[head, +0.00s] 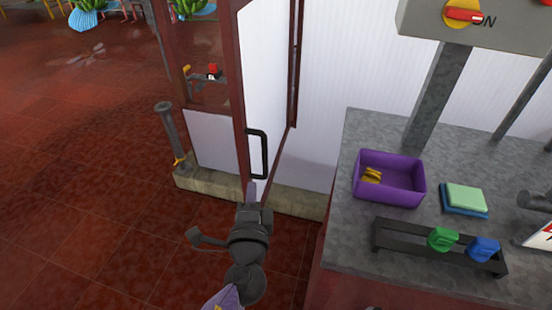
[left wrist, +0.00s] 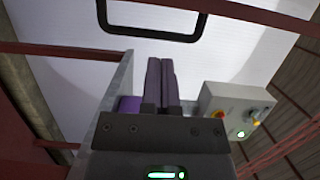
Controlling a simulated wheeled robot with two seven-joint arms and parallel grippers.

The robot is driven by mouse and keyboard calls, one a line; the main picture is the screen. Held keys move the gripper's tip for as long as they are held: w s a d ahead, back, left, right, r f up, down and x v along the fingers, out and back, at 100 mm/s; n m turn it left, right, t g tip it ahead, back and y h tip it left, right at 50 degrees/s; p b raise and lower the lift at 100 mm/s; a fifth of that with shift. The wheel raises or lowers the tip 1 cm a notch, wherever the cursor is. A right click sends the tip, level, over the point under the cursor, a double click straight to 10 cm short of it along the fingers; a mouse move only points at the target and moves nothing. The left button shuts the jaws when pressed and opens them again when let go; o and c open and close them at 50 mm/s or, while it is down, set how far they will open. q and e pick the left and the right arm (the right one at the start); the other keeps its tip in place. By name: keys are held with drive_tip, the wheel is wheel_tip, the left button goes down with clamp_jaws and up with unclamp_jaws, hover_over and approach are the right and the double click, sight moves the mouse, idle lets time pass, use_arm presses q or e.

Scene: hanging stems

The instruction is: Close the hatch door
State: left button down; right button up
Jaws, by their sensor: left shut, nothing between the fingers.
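The hatch door (head: 266,75) is a tall white panel with a dark red frame and a black bar handle (head: 264,152). It stands at an angle in the head view, swung out from the opening beside it. The handle also shows at the top of the left wrist view (left wrist: 152,36). My left gripper (head: 252,190) is shut and empty, its purple fingertips (left wrist: 160,75) just below the handle and close to the door's lower edge. I cannot tell whether they touch the door. My right gripper is not in view.
A grey counter (head: 345,240) stands at the right with a purple bin (head: 388,202), stacked sponges (head: 466,199) and a rack with green and blue knobs (head: 438,253). A grey control box (head: 480,25) rises above it. A dark post (head: 171,135) stands left; red floor there is open.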

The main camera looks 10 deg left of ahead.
use_arm(q)
hover_over(253, 157)
drive_tip(key=d+v, duration=0.1)
drive_tip(key=v, duration=0.4)
drive_tip(key=shift+a+r+b, duration=0.1)
drive_tip(key=shift+b, duration=0.2)
drive_tip(key=shift+a, duration=0.1)
